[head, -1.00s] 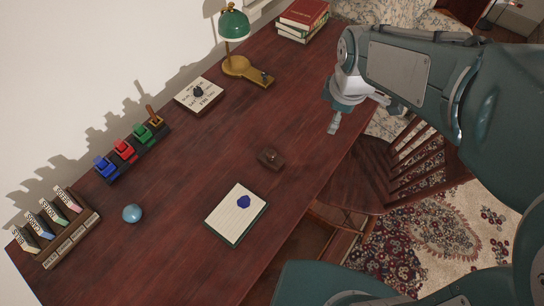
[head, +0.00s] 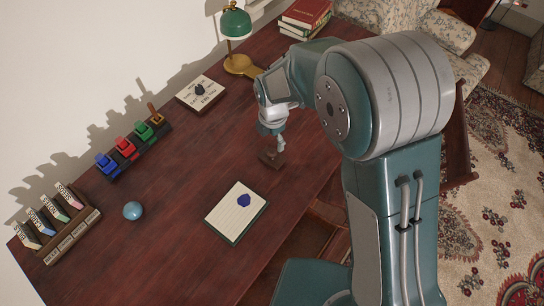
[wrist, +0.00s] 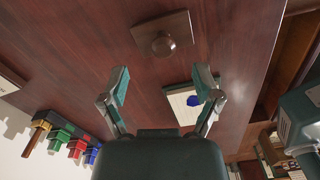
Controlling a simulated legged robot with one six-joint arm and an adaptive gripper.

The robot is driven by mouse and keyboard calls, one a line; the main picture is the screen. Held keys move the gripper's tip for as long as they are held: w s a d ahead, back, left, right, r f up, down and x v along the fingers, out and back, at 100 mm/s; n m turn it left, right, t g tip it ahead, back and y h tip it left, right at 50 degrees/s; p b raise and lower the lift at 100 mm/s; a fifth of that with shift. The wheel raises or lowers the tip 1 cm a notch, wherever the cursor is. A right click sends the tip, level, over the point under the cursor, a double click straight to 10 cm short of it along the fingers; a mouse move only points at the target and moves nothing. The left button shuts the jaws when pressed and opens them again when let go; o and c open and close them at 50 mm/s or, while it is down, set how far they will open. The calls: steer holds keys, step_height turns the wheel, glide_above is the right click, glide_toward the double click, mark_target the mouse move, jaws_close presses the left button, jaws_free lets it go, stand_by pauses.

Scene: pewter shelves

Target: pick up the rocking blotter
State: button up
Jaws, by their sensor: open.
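The rocking blotter (head: 269,159), a small dark brown block with a round knob, sits on the desk between the notepad and the lamp. In the wrist view the blotter (wrist: 150,29) is at the top centre, its knob facing the camera. My gripper (head: 280,145) is just above and beside it in the head view and partly covers it. In the wrist view my gripper (wrist: 161,78) is open and empty, its two fingers apart. The blotter lies beyond the fingertips, not between them.
A notepad with a blue blot (head: 236,213) lies in front of the blotter. The desk around the blotter is clear.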

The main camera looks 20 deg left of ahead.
mark_target(272, 151)
steer(key=f, duration=0.6)
steer(key=shift+s, duration=0.25)
steer(key=shift+c, duration=0.3)
jaws_close()
